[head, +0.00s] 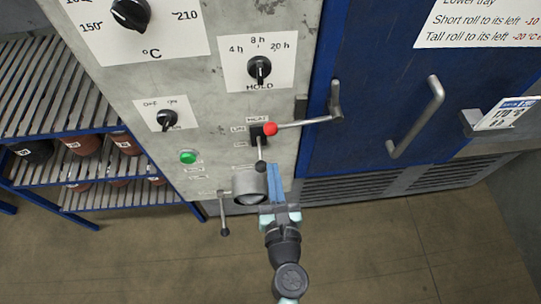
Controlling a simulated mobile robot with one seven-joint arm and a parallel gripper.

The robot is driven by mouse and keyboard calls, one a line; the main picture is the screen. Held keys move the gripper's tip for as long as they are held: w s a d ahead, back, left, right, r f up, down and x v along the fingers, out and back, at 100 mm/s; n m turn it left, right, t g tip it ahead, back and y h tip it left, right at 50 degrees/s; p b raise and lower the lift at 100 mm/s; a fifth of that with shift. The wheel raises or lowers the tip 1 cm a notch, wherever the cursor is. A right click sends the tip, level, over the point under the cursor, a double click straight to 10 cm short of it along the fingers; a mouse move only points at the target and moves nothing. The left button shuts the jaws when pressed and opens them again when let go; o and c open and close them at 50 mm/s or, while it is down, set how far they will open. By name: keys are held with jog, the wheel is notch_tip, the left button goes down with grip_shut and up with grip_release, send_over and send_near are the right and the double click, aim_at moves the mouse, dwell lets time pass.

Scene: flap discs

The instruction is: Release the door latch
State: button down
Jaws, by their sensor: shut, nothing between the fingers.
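The blue door (385,50) fills the upper right, with a grey bar handle (416,120). A grey metal lever (303,122) reaches from the door's left edge across the panel and ends in a red ball (270,129). I take it for the latch, and it looks closed over the edge. My gripper (274,169) is shut and empty, with its blue fingers pointing up in front of the panel. Its tips are below the red ball and apart from it in the picture. Depth to the panel is hard to judge.
A small dark-knobbed lever (261,152) hangs just above my fingertips, near the HEAT label. A round metal port (249,187) and another small lever (223,215) are left of them. A slatted rack (75,150) stands left. The floor (390,260) in front is clear.

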jog(key=shift+s+r, duration=0.2)
jog(key=shift+s, duration=1.05)
